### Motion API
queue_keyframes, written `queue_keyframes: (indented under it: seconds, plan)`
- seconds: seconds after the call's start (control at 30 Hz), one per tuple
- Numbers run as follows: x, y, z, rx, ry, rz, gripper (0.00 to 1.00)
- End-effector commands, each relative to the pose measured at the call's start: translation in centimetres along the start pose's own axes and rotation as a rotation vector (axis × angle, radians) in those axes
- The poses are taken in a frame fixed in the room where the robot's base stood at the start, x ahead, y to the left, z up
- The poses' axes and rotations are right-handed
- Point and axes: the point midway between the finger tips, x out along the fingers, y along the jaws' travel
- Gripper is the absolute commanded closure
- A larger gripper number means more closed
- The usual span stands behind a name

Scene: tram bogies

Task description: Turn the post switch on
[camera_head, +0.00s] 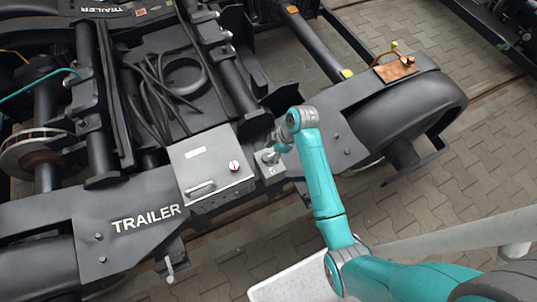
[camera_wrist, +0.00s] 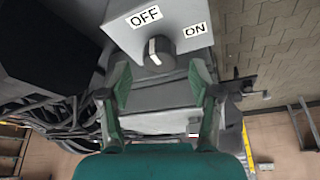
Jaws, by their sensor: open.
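The post switch shows in the wrist view as a grey box (camera_wrist: 185,18) with a round dark knob (camera_wrist: 160,54). The box has an OFF label at the upper left and an ON label at the right. The knob's white mark points up and slightly left, toward OFF. My gripper (camera_wrist: 160,78) is open, with one green finger on each side below the knob; I cannot tell whether they touch it.
Black cables (camera_head: 165,85) lie on the bogie frame behind. A brown plate (camera_head: 395,68) sits on the frame at right. Paved floor (camera_head: 480,140) is open at right.

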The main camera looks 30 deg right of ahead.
Motion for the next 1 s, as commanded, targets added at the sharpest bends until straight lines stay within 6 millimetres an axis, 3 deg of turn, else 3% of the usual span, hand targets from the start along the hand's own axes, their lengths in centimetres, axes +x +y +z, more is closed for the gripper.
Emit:
queue_keyframes:
  seconds: [0.2,0.53,0.8,1.0]
  plan:
    - [1.9,0.0,0.0,0.0,-0.001,-0.001,0.36]
    - [2.2,0.0,0.0,0.0,0.0,0.001,0.36]
    - [2.2,0.0,0.0,0.0,0.0,0.001,0.97]
    - [2.2,0.0,0.0,0.007,0.0,0.004,0.96]
